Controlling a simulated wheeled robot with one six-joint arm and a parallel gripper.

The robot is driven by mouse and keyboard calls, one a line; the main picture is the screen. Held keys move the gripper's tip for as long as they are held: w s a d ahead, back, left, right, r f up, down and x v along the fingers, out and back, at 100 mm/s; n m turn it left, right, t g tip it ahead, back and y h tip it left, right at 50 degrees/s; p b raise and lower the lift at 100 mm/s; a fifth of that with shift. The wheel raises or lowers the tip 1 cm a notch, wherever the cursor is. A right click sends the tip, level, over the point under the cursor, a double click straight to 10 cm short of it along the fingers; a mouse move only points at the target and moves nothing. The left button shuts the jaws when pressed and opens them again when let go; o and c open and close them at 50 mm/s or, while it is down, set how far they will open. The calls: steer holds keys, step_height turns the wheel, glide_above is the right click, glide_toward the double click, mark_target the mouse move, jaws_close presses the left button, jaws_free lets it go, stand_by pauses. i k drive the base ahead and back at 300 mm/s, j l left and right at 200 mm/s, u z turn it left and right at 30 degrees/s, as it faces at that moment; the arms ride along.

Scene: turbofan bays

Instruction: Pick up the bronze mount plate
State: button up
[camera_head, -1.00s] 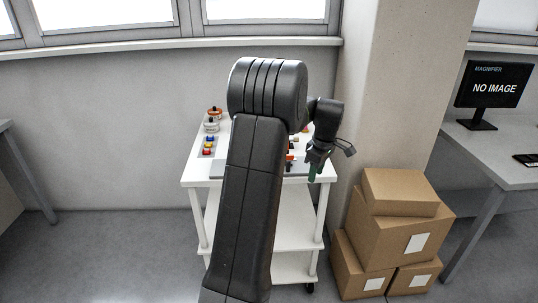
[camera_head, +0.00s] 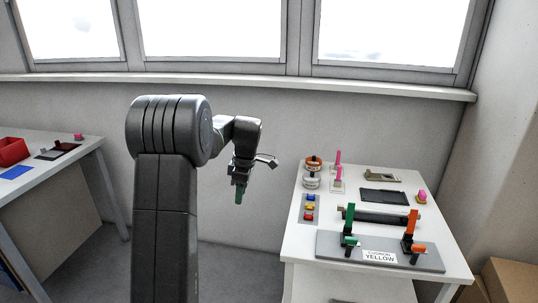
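A small flat olive-bronze plate (camera_head: 382,175) lies at the back right of the white cart top; it may be the bronze mount plate, but it is too small to be sure. My gripper (camera_head: 240,194) points down in the air left of the cart, well apart from the plate. Its lower end shows dark green; I cannot tell whether that is its fingers or something held. The gap between its fingers cannot be made out.
The white cart (camera_head: 303,236) also holds a dark tray (camera_head: 372,196), orange and white rings, pink-handled pieces, colored blocks and a fixture labeled YELLOW (camera_head: 379,256). A grey table (camera_head: 62,170) with a red bin (camera_head: 12,151) stands at left. Boxes (camera_head: 510,280) stand at lower right.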

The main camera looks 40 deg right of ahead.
mark_target(377, 177)
steer(key=i+j+u, duration=0.1)
steer(key=i, duration=0.35)
steer(key=i+j+u, duration=0.1)
steer(key=i, duration=0.4)
steer(key=i+l+z, duration=0.15)
steer(key=i+z, duration=0.25)
steer(key=i+l+z, duration=0.1)
steer(key=z, duration=0.3)
steer(key=i+j+z, duration=0.1)
steer(key=i+z, duration=0.3)
steer(key=i+j+z, duration=0.1)
steer(key=i+z, duration=0.15)
steer(key=z, duration=0.15)
steer(key=i+l+z, duration=0.25)
steer(key=i+z, duration=0.15)
steer(key=i+l+z, duration=0.1)
steer(key=i+z, duration=0.3)
steer(key=i+j+z, duration=0.1)
steer(key=i+z, duration=0.3)
steer(key=i, duration=0.2)
steer(key=i+j+z, duration=0.15)
steer(key=i+z, duration=0.25)
steer(key=i, duration=0.05)
